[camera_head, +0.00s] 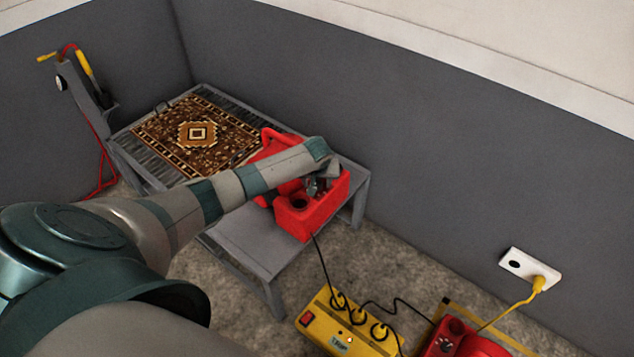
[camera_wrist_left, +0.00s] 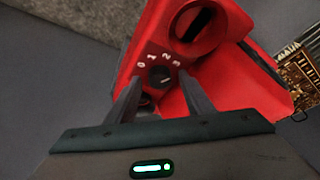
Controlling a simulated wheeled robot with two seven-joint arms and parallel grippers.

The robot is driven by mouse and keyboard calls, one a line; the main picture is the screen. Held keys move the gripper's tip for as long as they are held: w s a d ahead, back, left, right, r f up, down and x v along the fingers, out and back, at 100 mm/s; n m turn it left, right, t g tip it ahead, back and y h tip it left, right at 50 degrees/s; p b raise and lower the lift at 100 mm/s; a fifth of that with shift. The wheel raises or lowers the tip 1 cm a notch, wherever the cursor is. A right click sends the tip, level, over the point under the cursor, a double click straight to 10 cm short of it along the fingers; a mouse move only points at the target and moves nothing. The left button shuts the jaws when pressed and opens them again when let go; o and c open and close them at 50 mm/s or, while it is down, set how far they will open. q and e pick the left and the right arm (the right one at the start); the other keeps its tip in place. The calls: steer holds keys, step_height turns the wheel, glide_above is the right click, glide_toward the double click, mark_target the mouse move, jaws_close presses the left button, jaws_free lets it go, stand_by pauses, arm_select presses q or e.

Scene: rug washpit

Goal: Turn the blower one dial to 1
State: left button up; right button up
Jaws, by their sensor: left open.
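A red blower (camera_head: 310,212) stands on the grey table, with a dark round opening in its top. In the left wrist view its red body (camera_wrist_left: 215,75) shows a small dark dial (camera_wrist_left: 160,77) with white numbers 0 to 3 arced around it. I cannot tell which number the dial points to. My left gripper (camera_head: 317,187) is over the blower's top. In the left wrist view its two fingers (camera_wrist_left: 160,84) are apart, one on each side of the dial; contact is not clear. My right gripper is not in view.
A patterned rug (camera_head: 197,132) lies on the grey table (camera_head: 255,243). A yellow power box (camera_head: 340,325) and a second red device (camera_head: 465,340) sit on the floor at lower right. Black cables run between them. A wall socket (camera_head: 530,268) holds a yellow plug.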

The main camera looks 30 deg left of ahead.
arm_select(q)
steer(key=shift+c, duration=0.2)
steer(key=c, duration=1)
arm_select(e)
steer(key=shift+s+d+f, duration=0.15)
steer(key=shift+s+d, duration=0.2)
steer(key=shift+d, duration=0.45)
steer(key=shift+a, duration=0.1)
